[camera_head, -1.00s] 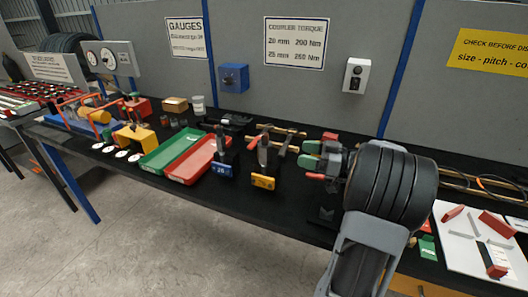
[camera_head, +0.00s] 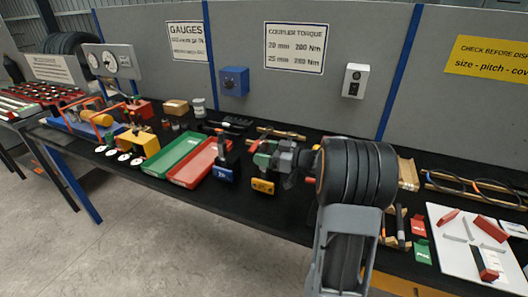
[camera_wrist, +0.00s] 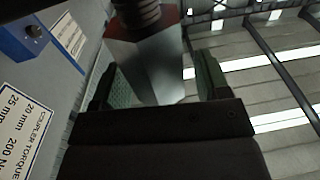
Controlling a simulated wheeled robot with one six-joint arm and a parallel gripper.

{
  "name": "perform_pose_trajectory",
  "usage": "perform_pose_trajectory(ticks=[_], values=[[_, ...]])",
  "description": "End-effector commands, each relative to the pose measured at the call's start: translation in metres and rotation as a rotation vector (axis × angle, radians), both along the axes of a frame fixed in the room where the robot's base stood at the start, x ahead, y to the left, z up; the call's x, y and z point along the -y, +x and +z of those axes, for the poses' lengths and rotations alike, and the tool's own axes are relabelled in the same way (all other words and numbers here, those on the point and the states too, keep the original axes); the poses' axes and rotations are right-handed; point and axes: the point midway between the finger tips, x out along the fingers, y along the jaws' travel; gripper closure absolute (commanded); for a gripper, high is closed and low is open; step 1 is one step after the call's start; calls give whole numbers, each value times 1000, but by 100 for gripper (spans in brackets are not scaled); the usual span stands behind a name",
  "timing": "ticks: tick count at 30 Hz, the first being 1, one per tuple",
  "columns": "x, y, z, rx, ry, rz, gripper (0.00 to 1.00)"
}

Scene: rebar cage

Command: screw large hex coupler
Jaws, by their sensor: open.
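A grey hex coupler (camera_wrist: 145,65) fills the space between my fingers in the wrist view. A dark threaded bar (camera_wrist: 137,14) meets its far end. My gripper (camera_wrist: 157,80) is open around the coupler, with one green-padded finger on each side. A gap shows by the right finger; whether the left finger touches is unclear. In the head view my gripper (camera_head: 262,152) is above the yellow block (camera_head: 263,186), just right of the blue block (camera_head: 225,173). There the coupler cannot be made out clearly behind my fingers.
Red (camera_head: 199,163) and green (camera_head: 172,155) trays lie left of the blocks. A white board (camera_head: 470,240) with red-handled pieces is at the right. The wall carries a coupler torque sign (camera_head: 295,47) and a blue box (camera_head: 234,80). My arm hides part of the bench.

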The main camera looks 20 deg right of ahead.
Motion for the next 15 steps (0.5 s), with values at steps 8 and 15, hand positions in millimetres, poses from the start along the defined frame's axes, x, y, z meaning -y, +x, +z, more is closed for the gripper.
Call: perform_pose_trajectory(ticks=[8,15], values=[[-1,1,0,0,0,0,31],[-1,0,0,0,0,0,54]])
